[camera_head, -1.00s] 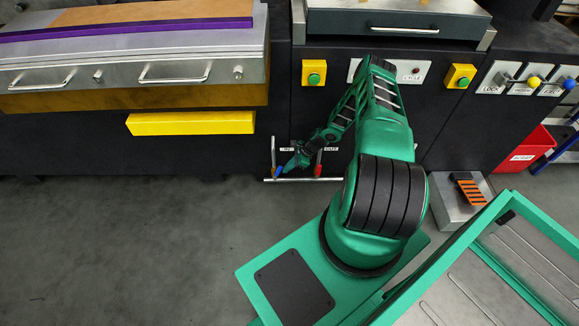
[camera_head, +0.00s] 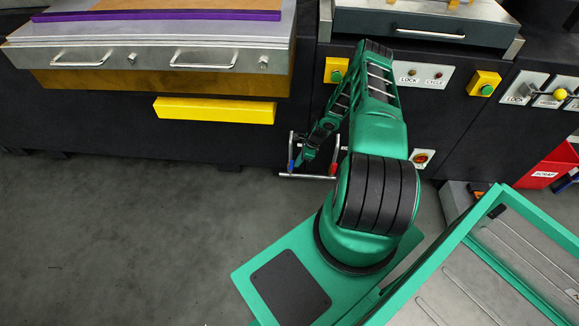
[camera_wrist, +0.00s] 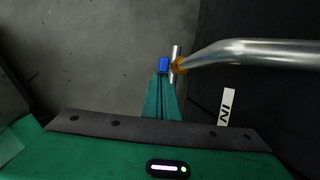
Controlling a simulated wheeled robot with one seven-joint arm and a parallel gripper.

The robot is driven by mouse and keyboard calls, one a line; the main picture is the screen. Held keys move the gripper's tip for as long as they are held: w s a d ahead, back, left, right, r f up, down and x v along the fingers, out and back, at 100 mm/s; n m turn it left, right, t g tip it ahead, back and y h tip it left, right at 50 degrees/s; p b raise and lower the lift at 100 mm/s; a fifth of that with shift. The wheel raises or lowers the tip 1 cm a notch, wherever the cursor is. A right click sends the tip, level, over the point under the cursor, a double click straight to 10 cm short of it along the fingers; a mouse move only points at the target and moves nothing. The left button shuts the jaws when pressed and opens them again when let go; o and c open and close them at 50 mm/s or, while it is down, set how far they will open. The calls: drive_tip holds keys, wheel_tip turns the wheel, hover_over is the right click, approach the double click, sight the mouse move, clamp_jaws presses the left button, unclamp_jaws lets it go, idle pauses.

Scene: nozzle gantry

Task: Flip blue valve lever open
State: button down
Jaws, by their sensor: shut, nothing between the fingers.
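The blue valve lever (camera_wrist: 164,64) shows in the wrist view as a small blue block just beyond my fingertips. It sits beside a brass valve body (camera_wrist: 180,66) on a bent steel pipe (camera_wrist: 250,52). My gripper (camera_wrist: 160,78) is shut and empty, with its green fingers pointing at the blue lever. I cannot tell whether the tips touch it. In the head view my gripper (camera_head: 304,163) is low by the pipe frame (camera_head: 308,177) in front of the dark machine. The lever's angle is hard to read.
A white IN label (camera_wrist: 227,108) is on the dark panel right of my fingers. A yellow bar (camera_head: 214,110) juts out at the left. A red scrap bin (camera_head: 548,172) stands at the right. The grey floor (camera_head: 130,230) at left is clear.

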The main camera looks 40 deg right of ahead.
drive_tip(key=shift+w+a+r, duration=0.3)
drive_tip(key=shift+w+a, duration=0.2)
drive_tip(key=shift+w+r, duration=0.1)
drive_tip(key=v, duration=0.7)
drive_tip(key=shift+s+d, duration=0.15)
drive_tip(key=shift+s, duration=0.1)
